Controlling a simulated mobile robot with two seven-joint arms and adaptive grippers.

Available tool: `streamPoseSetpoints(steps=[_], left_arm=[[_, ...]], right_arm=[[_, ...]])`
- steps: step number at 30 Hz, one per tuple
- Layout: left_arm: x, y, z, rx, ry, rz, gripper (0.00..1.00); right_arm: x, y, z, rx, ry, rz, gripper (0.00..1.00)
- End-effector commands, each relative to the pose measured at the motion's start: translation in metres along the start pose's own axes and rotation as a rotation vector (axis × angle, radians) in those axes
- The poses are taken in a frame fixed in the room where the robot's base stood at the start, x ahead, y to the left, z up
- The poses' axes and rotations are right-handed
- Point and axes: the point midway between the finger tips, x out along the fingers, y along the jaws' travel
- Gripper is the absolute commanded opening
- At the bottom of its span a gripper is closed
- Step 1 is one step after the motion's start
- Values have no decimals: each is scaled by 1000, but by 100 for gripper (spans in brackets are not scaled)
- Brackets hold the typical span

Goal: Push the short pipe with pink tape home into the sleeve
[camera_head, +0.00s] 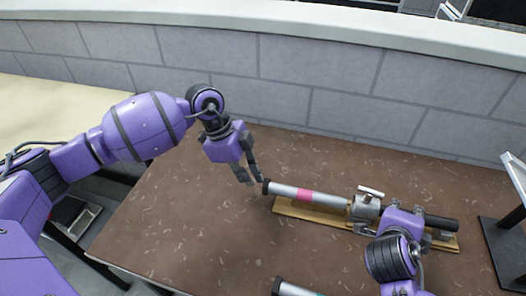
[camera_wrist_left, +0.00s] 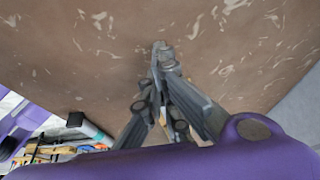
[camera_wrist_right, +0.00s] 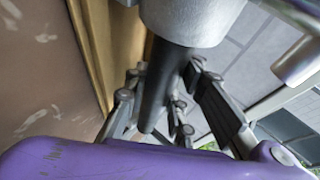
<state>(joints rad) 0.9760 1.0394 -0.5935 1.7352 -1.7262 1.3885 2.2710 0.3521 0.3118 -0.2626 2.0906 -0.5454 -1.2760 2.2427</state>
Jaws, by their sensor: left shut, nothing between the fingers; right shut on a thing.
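The short pipe with pink tape (camera_head: 285,192) lies along a wooden board (camera_head: 300,211) on the brown table, with a dark cap at its left end. Its right end meets the silver sleeve (camera_head: 365,208), which has a white T-handle on top; how deep it sits is unclear. My left gripper (camera_head: 252,180) is shut and empty just left of the dark cap; contact is unclear. It also shows shut in the left wrist view (camera_wrist_left: 163,55). My right gripper (camera_head: 428,224) is shut on the black bar (camera_head: 444,224) right of the sleeve, also seen in the right wrist view (camera_wrist_right: 160,90).
Another pipe end (camera_head: 290,288) shows at the table's front edge of the picture. A dark stand (camera_head: 503,250) is at the right. A grey block wall (camera_head: 300,70) runs behind the table (camera_head: 190,215). The table's left part is clear.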

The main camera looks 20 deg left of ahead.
Motion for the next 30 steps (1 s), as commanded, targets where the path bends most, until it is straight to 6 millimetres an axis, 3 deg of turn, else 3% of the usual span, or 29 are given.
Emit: streamPoseSetpoints(steps=[30], left_arm=[[8, -1, -28, 4, 2, -3, 0]], right_arm=[[0, 1, 0, 3, 0, 3, 0]])
